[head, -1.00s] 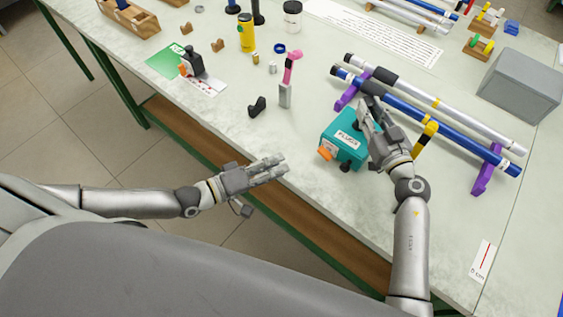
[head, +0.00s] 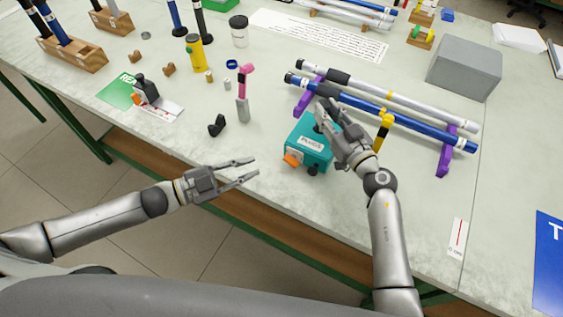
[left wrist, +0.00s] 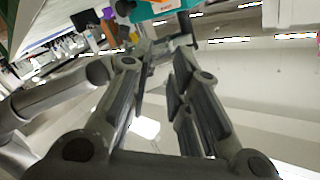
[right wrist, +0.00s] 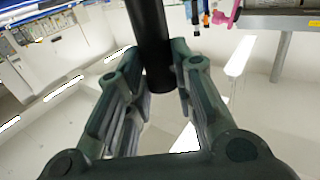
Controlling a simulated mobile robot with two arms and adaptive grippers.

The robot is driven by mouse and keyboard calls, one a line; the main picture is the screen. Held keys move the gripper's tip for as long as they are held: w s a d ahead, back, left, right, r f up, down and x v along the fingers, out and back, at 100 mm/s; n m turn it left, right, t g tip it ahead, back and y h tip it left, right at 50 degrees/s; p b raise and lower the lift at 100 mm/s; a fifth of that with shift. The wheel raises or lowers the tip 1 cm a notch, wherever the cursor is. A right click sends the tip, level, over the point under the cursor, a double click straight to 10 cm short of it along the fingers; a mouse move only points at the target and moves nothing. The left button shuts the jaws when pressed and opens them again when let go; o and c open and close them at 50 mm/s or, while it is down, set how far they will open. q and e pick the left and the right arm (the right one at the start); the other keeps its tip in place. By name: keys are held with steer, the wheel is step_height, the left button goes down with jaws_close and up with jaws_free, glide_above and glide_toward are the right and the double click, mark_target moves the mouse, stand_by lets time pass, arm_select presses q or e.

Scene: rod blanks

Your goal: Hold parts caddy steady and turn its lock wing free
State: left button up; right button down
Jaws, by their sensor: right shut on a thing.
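The parts caddy (head: 298,130) is a teal box with a white label, standing on the bench near its front edge. Its orange lock wing (head: 292,160) sticks out at the front left, beside a dark knob (head: 313,170). My right gripper (head: 322,112) is over the caddy, shut on its black upright handle (right wrist: 150,40), which stands between the fingers in the right wrist view. My left gripper (head: 256,169) is open and empty, left of the wing and apart from it, fingers pointing at the caddy. Part of the caddy shows at the top of the left wrist view (left wrist: 150,10).
A blue rod (head: 400,122) and a white rod (head: 410,97) lie on purple stands behind the caddy. A pink-topped upright tool (head: 243,100) and a black clip (head: 217,125) stand to the left. A grey box (head: 465,68) is at the right.

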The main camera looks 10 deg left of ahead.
mark_target(288, 163)
arm_select(q)
steer(key=m, duration=0.3)
steer(key=m+g, duration=0.1)
steer(key=m, duration=0.2)
steer(key=shift+w+a+f+m, duration=0.2)
steer(key=shift+m, duration=0.1)
steer(key=m, duration=0.3)
steer(key=shift+w+a+f+g, duration=0.1)
steer(key=shift+a+f+g, duration=0.15)
steer(key=shift+g, duration=0.15)
steer(key=m, duration=0.3)
steer(key=a+f+m+g, duration=0.1)
steer(key=m, duration=0.1)
steer(key=shift+w+f+m+y, duration=0.1)
steer(key=shift+w+m+y, duration=0.1)
steer(key=shift+m+y, duration=0.15)
steer(key=shift+w+f+m, duration=0.1)
steer(key=shift+f+m, duration=0.1)
steer(key=shift+m, duration=0.35)
steer(key=x, duration=1.1)
steer(key=shift+w+d+f, duration=0.15)
steer(key=shift+d+f, duration=0.1)
steer(key=shift+d, duration=0.05)
jaws_close()
